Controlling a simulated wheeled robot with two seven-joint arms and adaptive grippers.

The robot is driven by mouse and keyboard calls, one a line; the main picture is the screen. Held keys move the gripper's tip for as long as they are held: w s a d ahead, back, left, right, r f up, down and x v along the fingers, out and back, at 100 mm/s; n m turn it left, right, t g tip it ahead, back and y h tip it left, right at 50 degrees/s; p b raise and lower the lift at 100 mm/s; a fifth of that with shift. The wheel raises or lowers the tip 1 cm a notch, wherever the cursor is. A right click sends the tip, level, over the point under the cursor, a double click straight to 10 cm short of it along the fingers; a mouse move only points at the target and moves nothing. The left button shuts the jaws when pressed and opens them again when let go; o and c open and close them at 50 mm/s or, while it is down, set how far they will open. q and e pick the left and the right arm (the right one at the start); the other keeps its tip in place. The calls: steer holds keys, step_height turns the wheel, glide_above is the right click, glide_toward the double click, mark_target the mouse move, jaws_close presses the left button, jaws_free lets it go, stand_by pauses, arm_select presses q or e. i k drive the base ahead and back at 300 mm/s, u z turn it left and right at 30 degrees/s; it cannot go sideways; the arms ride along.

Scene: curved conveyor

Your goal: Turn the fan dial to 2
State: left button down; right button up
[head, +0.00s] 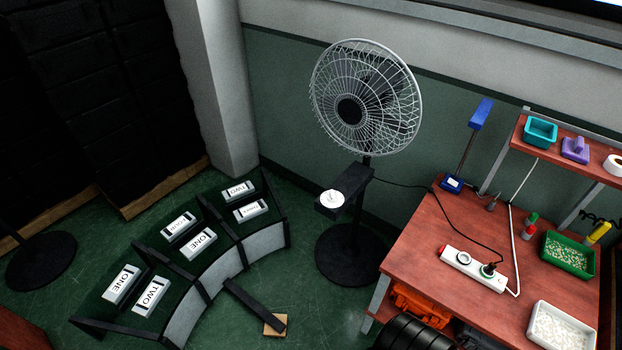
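A standing fan (350,110) with a round wire cage stands against the green wall in the head view. Its base is a black disc on the floor. A black control box (352,182) sticks out from its pole toward me. The white round fan dial (332,199) sits on top of the box's near end. The dial's markings and pointer are too small to read.
A curved conveyor (185,317) with several labelled white boxes lies left of the fan. A red-brown table (430,225) with a power strip (472,269), bins and a raised shelf stands right. A dark cable runs from the fan to the strip. Green floor shows between conveyor and table.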

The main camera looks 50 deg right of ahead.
mark_target(332, 197)
steer(key=z, duration=0.25)
steer(key=i, duration=0.7)
steer(key=z, duration=0.5)
